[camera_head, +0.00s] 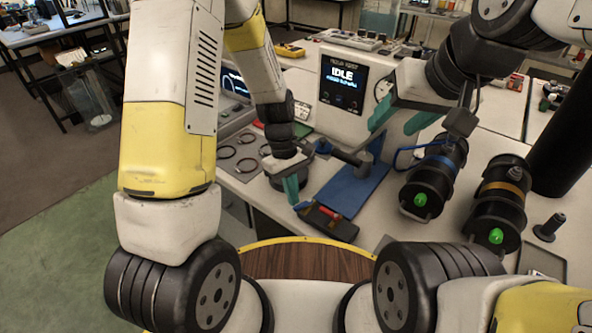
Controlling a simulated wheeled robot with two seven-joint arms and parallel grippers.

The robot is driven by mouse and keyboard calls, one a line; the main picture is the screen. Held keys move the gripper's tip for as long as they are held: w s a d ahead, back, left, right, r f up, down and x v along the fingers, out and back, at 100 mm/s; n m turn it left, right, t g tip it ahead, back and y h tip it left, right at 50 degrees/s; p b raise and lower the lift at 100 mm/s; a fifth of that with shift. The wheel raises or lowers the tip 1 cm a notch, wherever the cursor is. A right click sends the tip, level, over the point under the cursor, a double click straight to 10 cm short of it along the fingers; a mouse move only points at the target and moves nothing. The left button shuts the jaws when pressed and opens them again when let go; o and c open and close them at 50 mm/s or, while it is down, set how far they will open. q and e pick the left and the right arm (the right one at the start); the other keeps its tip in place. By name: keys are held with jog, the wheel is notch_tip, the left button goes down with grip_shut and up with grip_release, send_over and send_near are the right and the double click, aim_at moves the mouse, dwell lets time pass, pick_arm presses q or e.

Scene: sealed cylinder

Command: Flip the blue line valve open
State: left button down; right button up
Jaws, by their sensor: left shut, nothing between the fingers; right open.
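A dark cylinder with a blue band (438,166) lies on the bench with a green knob (420,199) at its near end. A thin blue line (404,153) runs at its far left side. I cannot clearly make out the valve lever, and my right gripper and arm cover part of that area. My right gripper (390,130) is open, with its teal fingers apart, above and left of the blue-banded cylinder. My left gripper (293,192) is shut and empty, pointing down near the bench's front edge, beside a dark tray holding a red-handled item (329,213).
A second dark cylinder with an orange band (503,189) lies to the right. A white machine (345,94) with an IDLE screen stands behind. A ring-marked plate (236,158) is at left. A black post (549,228) stands far right.

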pick_arm(q)
jog(key=shift+s+n, duration=0.15)
jog(key=shift+n, duration=0.15)
jog(key=shift+d, duration=0.15)
jog(key=shift+w+d, duration=0.25)
jog(key=shift+d, duration=0.4)
jog(key=shift+r, duration=0.15)
jog(key=v, duration=0.9)
jog(key=shift+s+a+r, duration=0.2)
jog(key=shift+a+r, duration=0.15)
jog(key=shift+a, duration=0.1)
pick_arm(e)
jog(key=shift+d, duration=0.85)
